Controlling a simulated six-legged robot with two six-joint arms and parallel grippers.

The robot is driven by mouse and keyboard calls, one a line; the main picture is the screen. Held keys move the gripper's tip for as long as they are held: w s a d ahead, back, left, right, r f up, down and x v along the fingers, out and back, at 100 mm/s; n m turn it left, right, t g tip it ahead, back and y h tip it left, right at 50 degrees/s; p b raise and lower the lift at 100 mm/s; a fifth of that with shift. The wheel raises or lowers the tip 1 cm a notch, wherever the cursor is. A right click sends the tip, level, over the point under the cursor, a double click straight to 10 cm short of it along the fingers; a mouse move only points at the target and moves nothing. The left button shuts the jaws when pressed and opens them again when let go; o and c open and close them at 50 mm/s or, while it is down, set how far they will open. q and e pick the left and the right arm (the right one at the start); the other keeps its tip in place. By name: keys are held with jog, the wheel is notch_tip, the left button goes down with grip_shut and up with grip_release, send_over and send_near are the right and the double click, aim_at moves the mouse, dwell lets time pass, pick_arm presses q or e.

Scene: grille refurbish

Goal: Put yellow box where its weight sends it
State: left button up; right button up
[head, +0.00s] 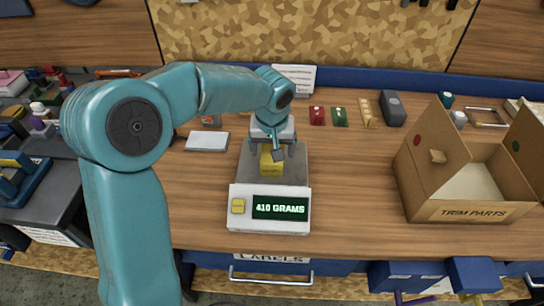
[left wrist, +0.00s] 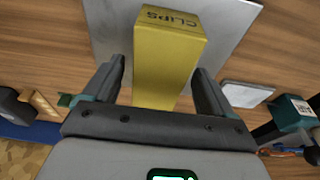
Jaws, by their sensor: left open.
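The yellow box (head: 271,163) stands on the metal plate of a white scale (head: 236,215) in the head view. The scale's display (head: 280,208) reads 410 GRAMS. My left gripper (head: 272,152) is over the box from above, its fingers open on either side. In the left wrist view the yellow box (left wrist: 168,60), marked CLIPS, lies between the open fingers (left wrist: 163,88), with gaps visible on both sides. An open cardboard box (head: 470,185) labelled TRIM PARTS stands at the right of the bench. My right gripper is not in view.
A white card with text (head: 296,76) stands behind the scale. Red (head: 317,115) and green (head: 339,117) items lie at the back. A pale flat block (head: 207,141) lies left of the scale. The bench between scale and cardboard box is clear. Clutter fills the far left.

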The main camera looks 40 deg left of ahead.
pick_arm(q)
jog(key=c, duration=1.2)
jog(key=shift+o, duration=0.2)
jog(key=shift+r+p, duration=0.6)
jog(key=shift+r, duration=0.3)
jog(key=shift+r+p, duration=1.15)
jog(key=shift+r, duration=0.5)
